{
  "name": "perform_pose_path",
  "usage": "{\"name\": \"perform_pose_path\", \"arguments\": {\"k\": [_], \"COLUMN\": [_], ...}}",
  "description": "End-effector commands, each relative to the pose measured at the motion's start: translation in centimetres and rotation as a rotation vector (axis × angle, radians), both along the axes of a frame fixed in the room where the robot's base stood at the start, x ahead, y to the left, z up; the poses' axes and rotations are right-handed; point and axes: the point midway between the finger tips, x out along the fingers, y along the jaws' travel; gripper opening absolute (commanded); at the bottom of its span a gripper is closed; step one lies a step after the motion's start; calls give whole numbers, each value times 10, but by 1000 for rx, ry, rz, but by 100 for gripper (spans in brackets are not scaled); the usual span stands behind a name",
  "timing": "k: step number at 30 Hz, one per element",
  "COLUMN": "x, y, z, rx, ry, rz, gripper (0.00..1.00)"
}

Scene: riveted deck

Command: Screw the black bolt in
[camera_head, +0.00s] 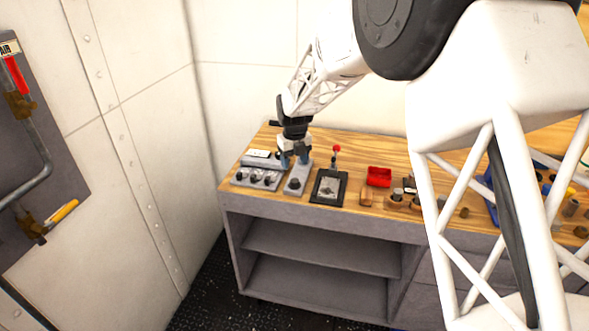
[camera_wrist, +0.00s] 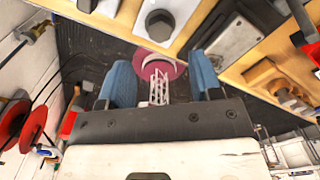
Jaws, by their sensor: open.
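The black bolt (camera_head: 294,183) shows as a dark head on a narrow grey plate on the wooden bench. In the wrist view its hexagonal head (camera_wrist: 159,25) stands on the grey plate near the top edge. How deep it sits in the plate I cannot tell. My gripper (camera_head: 294,162), with two blue fingers, is low over the rear part of this plate. In the wrist view my gripper (camera_wrist: 163,75) is open with nothing between the fingers, and the bolt head lies beyond the fingertips, apart from them.
A grey panel with several dark knobs (camera_head: 256,178) is left of the plate. A red tray (camera_head: 378,177) and wooden blocks (camera_head: 366,197) are farther right. The bench's front edge is near the plate.

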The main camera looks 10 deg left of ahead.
Motion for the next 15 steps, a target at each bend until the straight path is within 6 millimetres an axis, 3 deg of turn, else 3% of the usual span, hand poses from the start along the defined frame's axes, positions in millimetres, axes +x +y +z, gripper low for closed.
{"name": "perform_pose_path", "arguments": {"k": [5,15], "x": [0,0], "y": [0,0], "z": [10,10], "rx": [1,0], "ry": [-1,0], "rz": [0,0], "gripper": [59,59]}}
